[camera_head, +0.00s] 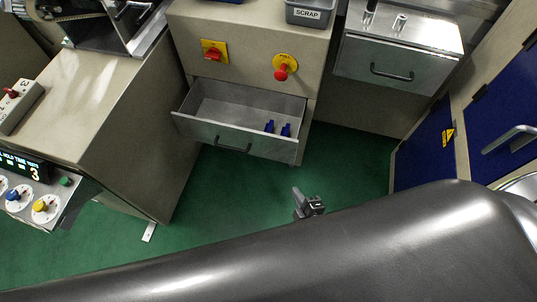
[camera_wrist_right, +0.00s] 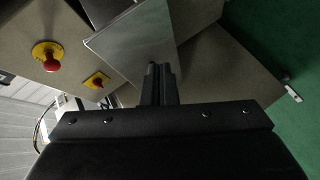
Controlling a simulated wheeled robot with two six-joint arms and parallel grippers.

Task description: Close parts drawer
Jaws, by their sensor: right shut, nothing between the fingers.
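The parts drawer (camera_head: 215,131) is a grey metal drawer, pulled out of the beige cabinet, with a dark handle (camera_head: 233,146) on its front. Two small blue parts (camera_head: 278,129) lie inside at its right end. My right gripper (camera_head: 297,192) is shut and empty, in front of and below the drawer's right front corner in the head view, apart from it in the picture. In the right wrist view the shut fingers (camera_wrist_right: 158,70) overlap a grey metal panel (camera_wrist_right: 130,42), probably part of the drawer; contact cannot be told. My left gripper is not in view.
The beige cabinet (camera_head: 250,45) carries a red emergency button (camera_head: 281,73) and a red switch (camera_head: 213,53). A scrap bin (camera_head: 309,13) sits on top. A beige bench (camera_head: 90,100) stands left. Green floor (camera_head: 215,210) is clear.

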